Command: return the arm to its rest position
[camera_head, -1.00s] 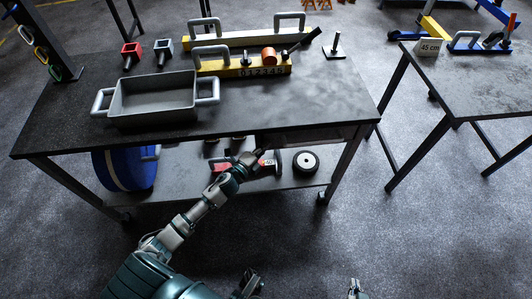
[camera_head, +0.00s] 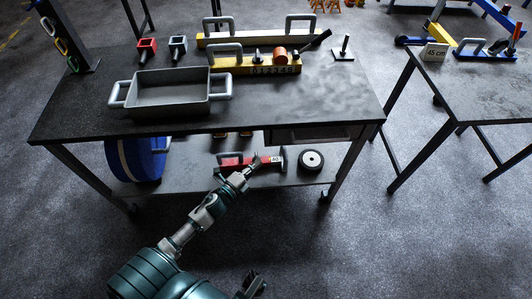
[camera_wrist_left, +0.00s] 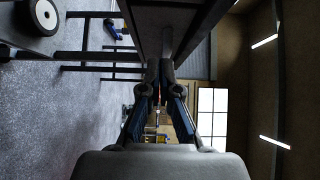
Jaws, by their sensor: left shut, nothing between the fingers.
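My left arm comes in from the lower left of the head view. Its gripper (camera_head: 256,163) is shut and empty, below the front edge of the workbench top (camera_head: 310,105) and in front of the lower shelf. In the left wrist view its fingers (camera_wrist_left: 165,72) meet close to a long dark bench part (camera_wrist_left: 180,15). A dark gripper part (camera_head: 251,284) shows at the bottom edge of the head view, probably of my right gripper; its jaws cannot be judged.
On the lower shelf (camera_head: 265,181) are a red tool (camera_head: 234,160), a wheel (camera_head: 311,161) and a blue drum (camera_head: 140,158). A grey tray (camera_head: 168,92) and yellow bar (camera_head: 240,66) stand on the bench. A second table (camera_head: 480,95) is right. Open floor lies in front.

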